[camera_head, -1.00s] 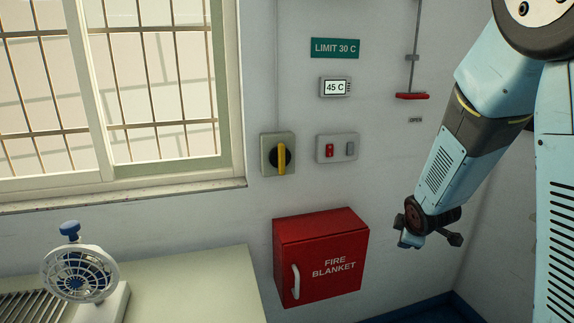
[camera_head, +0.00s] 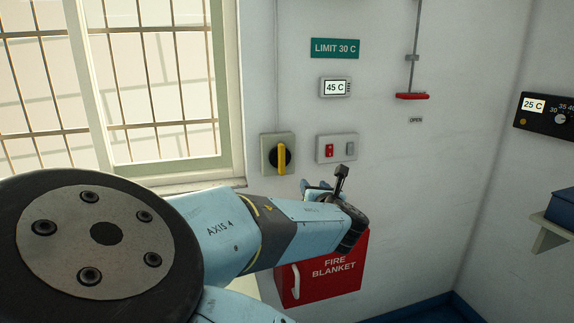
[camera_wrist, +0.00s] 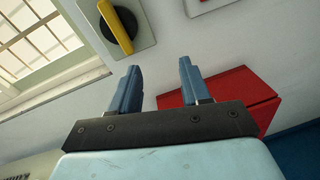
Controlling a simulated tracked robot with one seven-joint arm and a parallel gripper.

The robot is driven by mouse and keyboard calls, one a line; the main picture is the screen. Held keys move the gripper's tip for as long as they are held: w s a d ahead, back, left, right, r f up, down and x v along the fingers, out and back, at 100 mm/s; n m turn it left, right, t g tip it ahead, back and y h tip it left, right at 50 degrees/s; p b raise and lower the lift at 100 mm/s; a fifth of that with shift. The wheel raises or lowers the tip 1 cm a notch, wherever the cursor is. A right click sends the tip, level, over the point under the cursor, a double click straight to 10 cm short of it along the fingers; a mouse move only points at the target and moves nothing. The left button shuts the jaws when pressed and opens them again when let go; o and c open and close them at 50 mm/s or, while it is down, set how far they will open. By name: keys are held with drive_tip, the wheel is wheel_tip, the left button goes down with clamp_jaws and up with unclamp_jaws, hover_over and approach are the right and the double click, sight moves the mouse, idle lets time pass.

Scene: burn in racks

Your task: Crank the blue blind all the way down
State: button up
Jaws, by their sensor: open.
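No blue blind shows in either view; the barred window (camera_head: 150,90) is uncovered where it shows. A yellow handle (camera_head: 282,159) stands upright on a dark round hub on a grey wall box, right of the window, with a thin line rising from the box. The handle also shows at the top of the wrist view (camera_wrist: 116,24). My gripper (camera_head: 325,184) is in front of the wall, right of and below the handle. In the wrist view my gripper (camera_wrist: 158,80) is open, with nothing between its two blue fingers.
A red fire blanket box (camera_head: 325,285) juts from the wall below my gripper. A switch box (camera_head: 337,148) with a red switch is above it. A red lever (camera_head: 412,96) hangs on a rod to the right. A dark 25 C panel (camera_head: 548,117) and a shelf (camera_head: 550,237) are at the right.

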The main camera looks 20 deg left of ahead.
sight(284, 162)
drive_tip(key=s+a+r+n+y, duration=0.2)
drive_tip(key=a+r+n, duration=0.1)
drive_tip(key=a, duration=0.1)
drive_tip(key=x, duration=1.3)
drive_tip(key=shift+s+a+f, duration=0.15)
drive_tip(key=shift+a+f, duration=0.15)
drive_tip(key=shift+f, duration=0.05)
drive_tip(key=shift+c, duration=0.5)
clamp_jaws()
drive_tip(key=shift+d, duration=0.2)
